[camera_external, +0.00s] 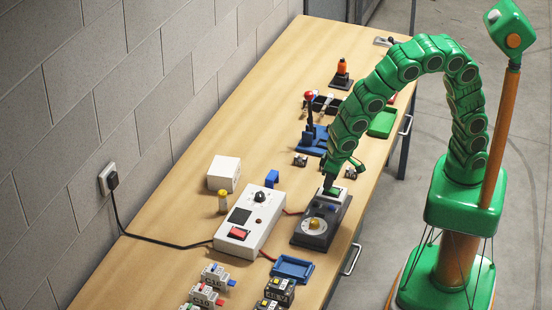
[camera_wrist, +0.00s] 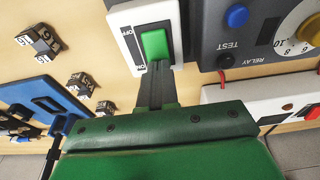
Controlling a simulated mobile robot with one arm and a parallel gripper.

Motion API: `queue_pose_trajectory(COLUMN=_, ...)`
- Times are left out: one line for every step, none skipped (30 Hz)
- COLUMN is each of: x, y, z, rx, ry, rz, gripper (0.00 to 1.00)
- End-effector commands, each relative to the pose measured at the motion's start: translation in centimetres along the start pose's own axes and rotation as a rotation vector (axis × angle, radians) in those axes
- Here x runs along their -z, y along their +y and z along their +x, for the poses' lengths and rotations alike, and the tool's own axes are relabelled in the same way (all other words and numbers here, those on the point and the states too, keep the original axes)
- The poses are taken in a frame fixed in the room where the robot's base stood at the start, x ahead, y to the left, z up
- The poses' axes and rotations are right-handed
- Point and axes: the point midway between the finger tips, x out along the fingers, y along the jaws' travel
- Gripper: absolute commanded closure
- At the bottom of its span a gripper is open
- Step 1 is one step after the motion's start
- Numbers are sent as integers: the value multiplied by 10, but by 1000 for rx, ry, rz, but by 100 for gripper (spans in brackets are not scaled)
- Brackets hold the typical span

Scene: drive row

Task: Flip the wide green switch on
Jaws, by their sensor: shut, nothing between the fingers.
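The wide green switch (camera_wrist: 154,45) is a bright green rocker in a white plate (camera_wrist: 122,18) marked OFF and ON. In the external view my gripper (camera_external: 328,182) points down over the switch. I cannot tell whether the tips touch the rocker, nor which way it is tilted.
The relay box also has a blue TEST button (camera_wrist: 236,16) and a dial (camera_external: 317,224). A white box with a red switch (camera_external: 238,232) stands to its left. A blue joystick base (camera_external: 314,138) and a green tray (camera_external: 383,122) are farther back. An empty blue tray (camera_external: 293,267) lies nearer.

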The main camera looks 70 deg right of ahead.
Motion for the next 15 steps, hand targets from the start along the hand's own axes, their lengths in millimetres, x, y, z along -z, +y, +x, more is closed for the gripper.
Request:
queue_pose_trajectory(x=0, y=0, z=0, rx=0, ry=0, rz=0, gripper=100)
queue_pose_trajectory(x=0, y=0, z=0, rx=0, ry=0, rz=0, gripper=100)
queue_pose_trajectory(x=0, y=0, z=0, rx=0, ry=0, rz=0, gripper=100)
queue_pose_trajectory(x=0, y=0, z=0, rx=0, ry=0, rz=0, gripper=100)
queue_pose_trajectory(x=0, y=0, z=0, rx=0, ry=-1, rz=0, gripper=100)
queue_pose_trajectory(x=0, y=0, z=0, rx=0, ry=-4, rz=1, gripper=100)
queue_pose_trajectory(x=0, y=0, z=1, rx=0, ry=-8, rz=1, gripper=100)
queue_pose_trajectory(x=1, y=0, z=1, rx=0, ry=-15, rz=1, gripper=100)
queue_pose_trajectory(x=1, y=-1, z=3, rx=0, ry=-26, rz=2, gripper=100)
queue_pose_trajectory(x=2, y=-1, z=4, rx=1, ry=-36, rz=3, gripper=100)
queue_pose_trajectory(x=2, y=-1, z=5, rx=1, ry=-48, rz=3, gripper=100)
queue_pose_trajectory(x=2, y=-1, z=5, rx=0, ry=-49, rz=1, gripper=100)
queue_pose_trajectory(x=1, y=0, z=5, rx=0, ry=-48, rz=1, gripper=100)
queue_pose_trajectory(x=1, y=0, z=5, rx=0, ry=-48, rz=0, gripper=100)
queue_pose_trajectory(x=1, y=0, z=5, rx=-1, ry=-48, rz=0, gripper=100)
